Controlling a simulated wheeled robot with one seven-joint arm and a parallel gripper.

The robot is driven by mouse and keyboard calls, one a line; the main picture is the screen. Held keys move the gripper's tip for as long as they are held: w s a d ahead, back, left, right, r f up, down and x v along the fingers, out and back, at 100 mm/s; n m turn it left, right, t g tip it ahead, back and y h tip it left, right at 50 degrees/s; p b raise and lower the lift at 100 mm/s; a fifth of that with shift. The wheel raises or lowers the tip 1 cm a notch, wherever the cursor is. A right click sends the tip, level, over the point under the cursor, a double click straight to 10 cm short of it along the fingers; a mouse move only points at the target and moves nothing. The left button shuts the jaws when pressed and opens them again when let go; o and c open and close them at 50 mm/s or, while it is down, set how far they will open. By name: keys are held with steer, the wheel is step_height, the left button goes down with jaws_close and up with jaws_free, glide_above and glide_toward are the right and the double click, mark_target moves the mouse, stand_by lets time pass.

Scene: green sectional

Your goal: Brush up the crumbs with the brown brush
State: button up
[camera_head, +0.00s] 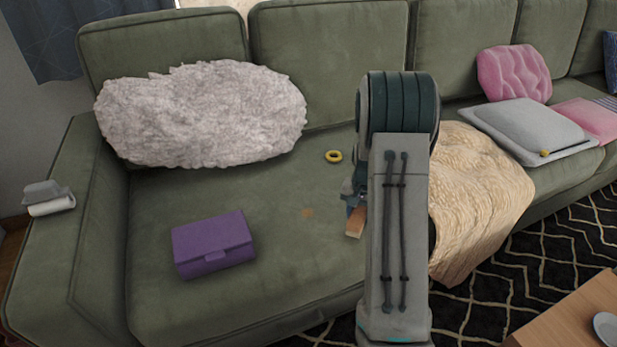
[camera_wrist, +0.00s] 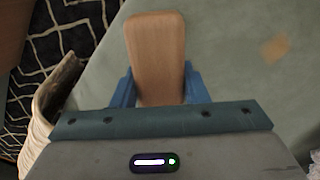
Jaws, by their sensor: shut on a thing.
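The brown brush (camera_wrist: 155,55) is a light wooden block with rounded corners, held between the blue fingers of my gripper (camera_wrist: 158,90) in the wrist view. In the head view the brush (camera_head: 355,222) sticks out to the left of my arm, over the sofa seat; whether it touches the seat I cannot tell. My gripper (camera_head: 354,199) is mostly hidden behind my arm there. The crumbs (camera_head: 307,212) are a small tan patch on the green seat, left of the brush. The patch also shows at the upper right of the wrist view (camera_wrist: 276,48), apart from the brush.
A purple box (camera_head: 213,244) stands on the seat at front left. A fluffy pillow (camera_head: 203,115) leans at the back left. A beige blanket (camera_head: 478,190) lies right of my arm. A lint roller (camera_head: 49,199) rests on the left armrest.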

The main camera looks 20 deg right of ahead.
steer(key=shift+r+p, duration=1.75)
steer(key=shift+r, duration=0.95)
